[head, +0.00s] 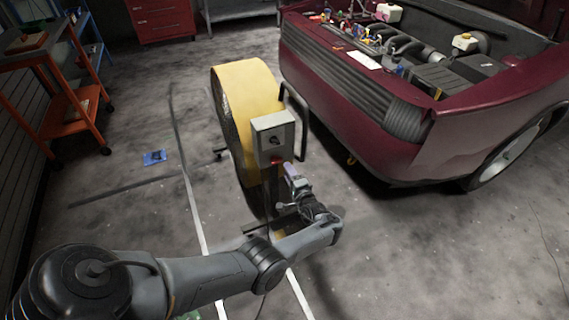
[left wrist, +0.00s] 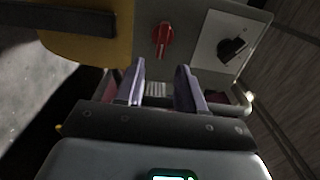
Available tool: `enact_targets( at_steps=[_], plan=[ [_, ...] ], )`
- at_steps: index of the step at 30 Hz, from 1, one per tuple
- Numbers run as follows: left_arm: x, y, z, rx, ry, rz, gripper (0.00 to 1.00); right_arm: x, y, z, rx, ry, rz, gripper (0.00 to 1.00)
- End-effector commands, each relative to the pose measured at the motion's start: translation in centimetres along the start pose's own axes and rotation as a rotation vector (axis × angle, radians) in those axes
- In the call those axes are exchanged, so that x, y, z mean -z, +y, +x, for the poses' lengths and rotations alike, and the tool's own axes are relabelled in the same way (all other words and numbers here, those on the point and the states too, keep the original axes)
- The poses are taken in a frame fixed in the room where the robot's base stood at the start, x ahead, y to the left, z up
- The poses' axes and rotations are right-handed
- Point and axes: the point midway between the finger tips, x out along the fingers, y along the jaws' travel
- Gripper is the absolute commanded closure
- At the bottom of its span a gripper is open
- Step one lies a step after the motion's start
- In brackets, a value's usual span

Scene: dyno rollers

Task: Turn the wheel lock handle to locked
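A grey control box (head: 271,124) stands on a post in front of the yellow drum-shaped fan. In the left wrist view, its face carries a red handle (left wrist: 162,40) and, to the right, a black knob (left wrist: 236,46) on a pale plate. No readable label shows which is the wheel lock. My left gripper (head: 291,172) is just below the box in the head view. In the left wrist view its two fingers (left wrist: 160,78) are apart, with nothing held between them. The red handle is just beyond the fingertips, apart from them. My right gripper is out of view.
The yellow fan (head: 247,88) stands behind the box. A dark red car (head: 345,95) with its engine bay open is at the right. An orange cart (head: 62,110) stands at the left. A blue item (head: 154,157) lies on the otherwise fairly clear floor.

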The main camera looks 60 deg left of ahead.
Motion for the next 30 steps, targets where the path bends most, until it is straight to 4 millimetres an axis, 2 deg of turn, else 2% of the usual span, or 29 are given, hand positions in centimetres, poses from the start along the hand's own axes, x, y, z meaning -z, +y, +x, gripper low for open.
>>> enact_targets(
  at_steps=[3, 10, 15, 27, 30],
  plan=[
    [0.0, -0.1, -2.1, -0.001, 0.001, 0.001, 0.62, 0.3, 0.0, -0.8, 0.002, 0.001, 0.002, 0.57],
    [0.0, 0.0, -4.7, -0.001, 0.001, 0.001, 0.62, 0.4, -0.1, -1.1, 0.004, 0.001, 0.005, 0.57],
    [0.0, 0.0, -5.2, 0.001, 0.000, 0.001, 0.62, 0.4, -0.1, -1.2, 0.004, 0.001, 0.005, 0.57],
    [-0.1, 0.0, -5.3, 0.001, 0.000, 0.002, 0.62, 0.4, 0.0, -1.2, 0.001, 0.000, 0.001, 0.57],
    [-0.6, 0.5, -5.3, -0.002, 0.000, 0.015, 0.62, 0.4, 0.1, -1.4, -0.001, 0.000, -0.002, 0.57]
  ],
)
